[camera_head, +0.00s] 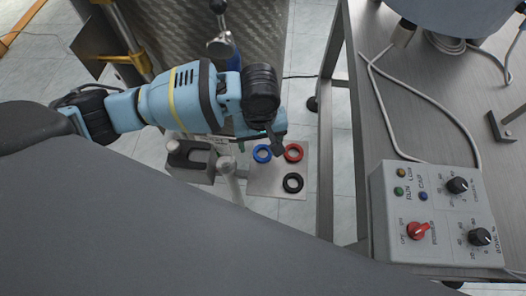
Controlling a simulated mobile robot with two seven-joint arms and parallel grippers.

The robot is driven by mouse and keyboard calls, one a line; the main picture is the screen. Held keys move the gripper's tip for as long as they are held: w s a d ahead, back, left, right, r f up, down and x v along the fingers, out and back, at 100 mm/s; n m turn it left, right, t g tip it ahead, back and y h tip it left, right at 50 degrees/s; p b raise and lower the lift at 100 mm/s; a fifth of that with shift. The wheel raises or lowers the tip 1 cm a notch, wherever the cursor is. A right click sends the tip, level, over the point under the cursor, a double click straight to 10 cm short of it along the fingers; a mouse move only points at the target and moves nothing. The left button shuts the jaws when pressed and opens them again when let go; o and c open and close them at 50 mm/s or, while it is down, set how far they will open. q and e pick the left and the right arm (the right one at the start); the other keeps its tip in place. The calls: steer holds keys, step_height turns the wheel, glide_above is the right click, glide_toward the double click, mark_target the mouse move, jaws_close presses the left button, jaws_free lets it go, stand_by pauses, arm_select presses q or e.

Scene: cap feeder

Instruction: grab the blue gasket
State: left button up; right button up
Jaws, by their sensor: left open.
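The blue gasket (262,153) is a small ring lying on a light grey plate (262,185), in the middle of the head view. A red gasket (294,152) lies to its right and a black gasket (292,183) lies below them on the same plate. My left arm comes in from the left, and my left gripper (272,140) is above the plate, close to the blue and red gaskets in the picture. Its fingers are mostly hidden by the wrist; it is open, with no gasket seen in it. My right gripper is not in view.
A metal table (440,110) on the right carries a control box (435,212) with knobs and a red switch, plus a grey cable. A grey block-like fixture (190,160) stands left of the plate. A post (231,180) rises beside the plate's left edge.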

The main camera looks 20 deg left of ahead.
mark_target(262, 153)
arm_select(q)
steer(key=shift+w+f, duration=0.15)
steer(key=shift+f, duration=0.3)
steer(key=f+b, duration=0.2)
steer(key=f, duration=0.1)
steer(key=shift+w+f, duration=0.25)
steer(key=shift+w, duration=0.1)
steer(key=shift+f, duration=0.4)
steer(key=c, duration=1.1)
steer(key=shift+o, duration=0.2)
steer(key=shift+r, duration=0.1)
